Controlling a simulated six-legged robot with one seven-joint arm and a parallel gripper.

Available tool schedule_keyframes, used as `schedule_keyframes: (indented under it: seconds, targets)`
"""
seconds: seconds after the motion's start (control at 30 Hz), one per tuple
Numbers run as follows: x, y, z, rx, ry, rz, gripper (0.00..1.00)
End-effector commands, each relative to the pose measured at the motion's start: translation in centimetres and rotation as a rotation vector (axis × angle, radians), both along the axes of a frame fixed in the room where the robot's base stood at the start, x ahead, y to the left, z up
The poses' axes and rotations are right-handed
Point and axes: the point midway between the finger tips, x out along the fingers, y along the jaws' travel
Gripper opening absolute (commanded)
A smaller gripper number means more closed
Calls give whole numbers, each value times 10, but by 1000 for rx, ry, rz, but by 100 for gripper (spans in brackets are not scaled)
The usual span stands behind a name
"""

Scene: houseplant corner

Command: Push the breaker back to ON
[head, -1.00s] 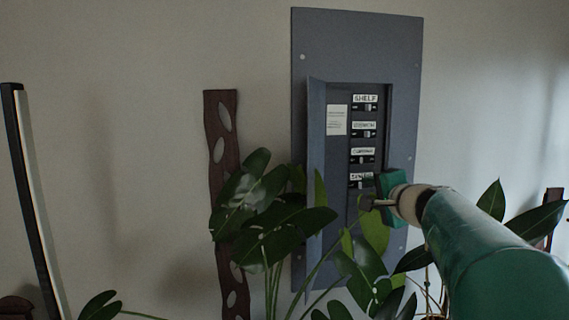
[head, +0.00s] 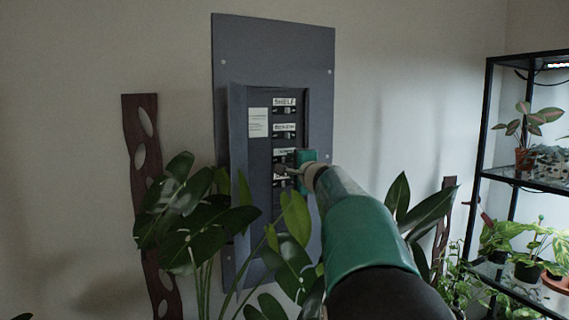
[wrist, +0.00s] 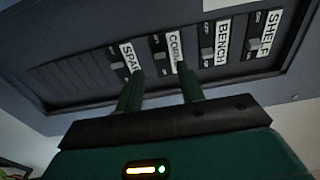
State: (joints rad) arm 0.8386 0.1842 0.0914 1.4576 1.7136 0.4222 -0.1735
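The grey breaker panel (head: 322,110) is on the wall in the head view, its door swung open to the left. It holds a column of labelled breakers. The SHELF breaker (head: 285,110) and the BENCH breaker (head: 285,135) show clearly; my gripper (head: 290,172) partly covers the lower rows. In the wrist view, my gripper (wrist: 160,74) has its two green fingers apart with nothing seen between them. The fingertips lie in front of the third breaker (wrist: 158,58) and the SPARE breaker (wrist: 112,66). I cannot tell whether they touch, or which switch is off.
A large leafy plant (head: 190,215) stands in front of the panel's lower left, with leaves below my arm. A dark wooden slat (head: 140,150) is left of the panel. A black shelf rack (head: 487,130) with potted plants stands at the right.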

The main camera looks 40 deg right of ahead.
Motion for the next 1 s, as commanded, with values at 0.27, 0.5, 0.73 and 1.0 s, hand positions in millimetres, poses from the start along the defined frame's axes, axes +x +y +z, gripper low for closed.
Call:
schedule_keyframes:
  seconds: [0.27,0.5,0.73,1.0]
  targets:
    - [42,-12,-1,-2,2,2,38]
    - [53,-14,0,-1,0,2,38]
    - [52,-14,0,-1,1,2,32]
    - [52,-14,0,-1,1,2,0]
